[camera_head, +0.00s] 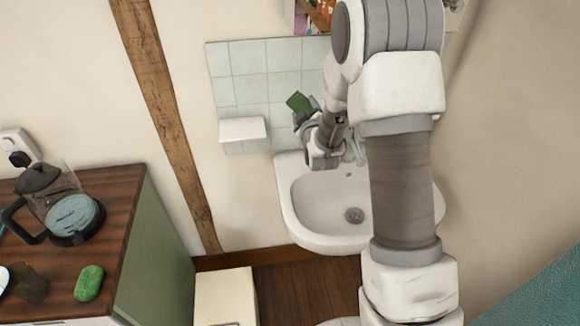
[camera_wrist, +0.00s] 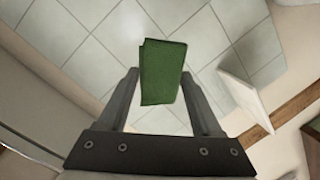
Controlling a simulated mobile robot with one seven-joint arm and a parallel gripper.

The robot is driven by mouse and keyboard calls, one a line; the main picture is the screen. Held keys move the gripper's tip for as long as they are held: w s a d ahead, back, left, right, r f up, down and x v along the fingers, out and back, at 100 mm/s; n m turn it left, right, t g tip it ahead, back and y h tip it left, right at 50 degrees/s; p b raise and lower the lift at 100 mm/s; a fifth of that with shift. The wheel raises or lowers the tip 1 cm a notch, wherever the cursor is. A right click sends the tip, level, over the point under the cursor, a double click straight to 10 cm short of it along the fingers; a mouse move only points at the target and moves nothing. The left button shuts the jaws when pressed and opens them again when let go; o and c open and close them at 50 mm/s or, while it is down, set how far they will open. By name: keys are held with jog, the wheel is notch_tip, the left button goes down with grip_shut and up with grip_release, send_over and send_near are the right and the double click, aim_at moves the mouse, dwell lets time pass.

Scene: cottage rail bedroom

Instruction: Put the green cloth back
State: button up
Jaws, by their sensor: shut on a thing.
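The green cloth (camera_head: 299,101) is a small folded rectangle in front of the tiled wall, above the left side of the sink. My gripper (camera_head: 304,116) is shut on it. In the wrist view the cloth (camera_wrist: 162,70) stands between the two fingers of my gripper (camera_wrist: 160,76) and sticks out past their tips. A small white wall shelf (camera_head: 242,129) is to the left of the gripper, with a bare top; it also shows in the wrist view (camera_wrist: 244,98), to the right of the cloth and apart from it.
The white sink (camera_head: 300,215) lies below my gripper, its basin empty. Pale tiles (camera_head: 246,58) cover the wall behind. At left, a wooden counter (camera_head: 125,200) bears a coffee pot (camera_head: 75,215) and a green oblong thing (camera_head: 89,283). A cream box (camera_head: 225,297) stands on the floor.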

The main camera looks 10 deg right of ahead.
jog(key=w+d+f+m+g+h+b, duration=0.2)
jog(key=w+f+g, duration=0.4)
jog(key=f, duration=0.2)
jog(key=s+d+f+m+g+b, duration=0.1)
jog(key=d+f+m+g+b, duration=0.1)
jog(key=d+f+m+g, duration=0.35)
jog(key=m+g+y+b, duration=0.1)
jog(key=g+y, duration=0.1)
jog(key=g, duration=0.3)
send_over(294, 164)
jog(key=shift+t, duration=0.25)
notch_tip(294, 164, down, 4)
jog(key=shift+f, duration=2.25)
jog(key=o, duration=1.2)
